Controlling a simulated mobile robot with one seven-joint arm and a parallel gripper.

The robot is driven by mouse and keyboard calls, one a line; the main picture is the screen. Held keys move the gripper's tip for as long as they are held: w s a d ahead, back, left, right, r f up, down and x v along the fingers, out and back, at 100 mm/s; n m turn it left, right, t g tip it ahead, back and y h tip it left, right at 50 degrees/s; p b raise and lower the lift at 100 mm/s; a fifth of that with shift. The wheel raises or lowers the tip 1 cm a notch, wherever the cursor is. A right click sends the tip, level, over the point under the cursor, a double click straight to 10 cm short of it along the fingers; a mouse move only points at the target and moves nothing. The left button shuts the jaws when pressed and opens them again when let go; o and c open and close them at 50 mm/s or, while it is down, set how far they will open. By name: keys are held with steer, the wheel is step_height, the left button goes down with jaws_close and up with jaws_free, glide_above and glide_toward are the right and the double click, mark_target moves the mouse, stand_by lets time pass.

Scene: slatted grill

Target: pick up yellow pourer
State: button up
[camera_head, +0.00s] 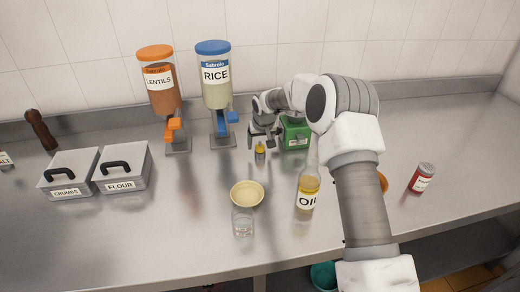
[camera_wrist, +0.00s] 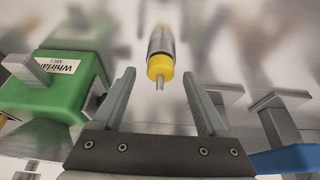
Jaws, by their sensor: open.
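The yellow pourer (camera_head: 260,151) is a small piece with a yellow and silver body, on the steel counter in front of the blue rice dispenser. In the wrist view the yellow pourer (camera_wrist: 161,60) shows a yellow collar with a thin metal spout pointing toward my gripper. My gripper (camera_head: 262,138) is open and empty, just above and behind the pourer in the head view. In the wrist view my gripper (camera_wrist: 160,85) has its two fingers spread to either side of the spout's line, with the pourer's body beyond the fingertips. No contact shows.
A green box (camera_head: 295,133) stands close on the right; it also shows in the wrist view (camera_wrist: 60,95). The rice dispenser (camera_head: 215,85) and lentils dispenser (camera_head: 160,90) stand at left. An oil bottle (camera_head: 307,190), a bowl (camera_head: 247,192) and a glass jar (camera_head: 242,222) are in front.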

steer(key=shift+c, duration=0.3)
jaws_close()
stand_by(0.3)
steer(key=shift+r, duration=0.55)
step_height(320, 180, up, 3)
steer(key=shift+w, duration=0.1)
steer(key=d+r, duration=0.3)
steer(key=d, duration=0.2)
steer(key=s+d+r+b, duration=0.1)
steer(key=d+r, duration=0.2)
steer(key=d, duration=0.3)
steer(key=shift+s+d+r, duration=0.3)
steer(key=shift+r, duration=0.1)
